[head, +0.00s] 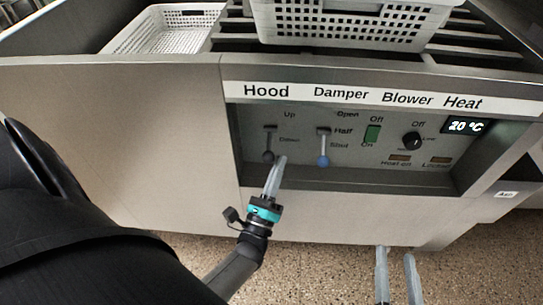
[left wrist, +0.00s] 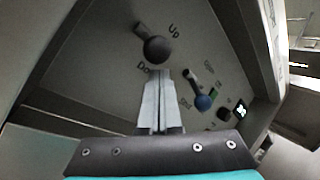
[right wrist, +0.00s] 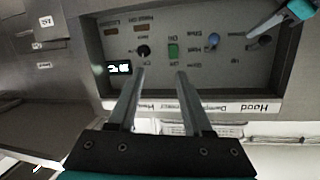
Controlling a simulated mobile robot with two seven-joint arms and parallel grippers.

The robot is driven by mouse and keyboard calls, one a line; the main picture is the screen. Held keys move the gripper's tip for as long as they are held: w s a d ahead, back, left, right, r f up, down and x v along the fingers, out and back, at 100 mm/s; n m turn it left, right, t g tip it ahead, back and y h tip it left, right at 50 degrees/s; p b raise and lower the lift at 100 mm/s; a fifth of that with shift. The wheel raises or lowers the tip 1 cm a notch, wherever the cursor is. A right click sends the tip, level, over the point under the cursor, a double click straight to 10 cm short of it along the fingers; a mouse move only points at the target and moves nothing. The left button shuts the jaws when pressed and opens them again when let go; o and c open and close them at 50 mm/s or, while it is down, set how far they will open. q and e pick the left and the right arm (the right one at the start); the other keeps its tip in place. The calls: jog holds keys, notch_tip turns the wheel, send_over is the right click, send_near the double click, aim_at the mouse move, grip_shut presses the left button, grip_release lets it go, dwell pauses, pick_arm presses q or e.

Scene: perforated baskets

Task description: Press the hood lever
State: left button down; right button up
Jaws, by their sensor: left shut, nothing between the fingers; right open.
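The hood lever, with a round black knob (head: 268,157), is under the "Hood" label at the left of the control panel. Its knob sits below its mount, close to the "Down" marking. My left gripper (head: 281,160) is shut and empty, its tips just right of the knob. In the left wrist view the knob (left wrist: 156,49) is just beyond the shut fingertips (left wrist: 158,75); I cannot tell whether they touch. My right gripper (head: 396,252) is open and empty, low in front of the cabinet. In the right wrist view its fingers (right wrist: 160,75) are spread towards the panel.
The blue-knobbed damper lever (head: 323,160) is close to the right of my left gripper. The green blower switch (head: 372,134), black heat knob (head: 412,141) and temperature display (head: 468,127) are further right. White perforated baskets (head: 345,25) stand on top.

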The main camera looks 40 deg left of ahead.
pick_arm(q)
jog(key=shift+s+a+r, duration=0.15)
jog(key=shift+s+r, duration=0.05)
jog(key=shift+s, duration=0.05)
pick_arm(e)
jog(key=shift+a+f+g, duration=0.2)
jog(key=shift+a+g, duration=0.1)
jog(key=shift+g, duration=0.1)
pick_arm(q)
jog(key=shift+s, duration=0.1)
pick_arm(e)
jog(key=shift+d+f, duration=0.1)
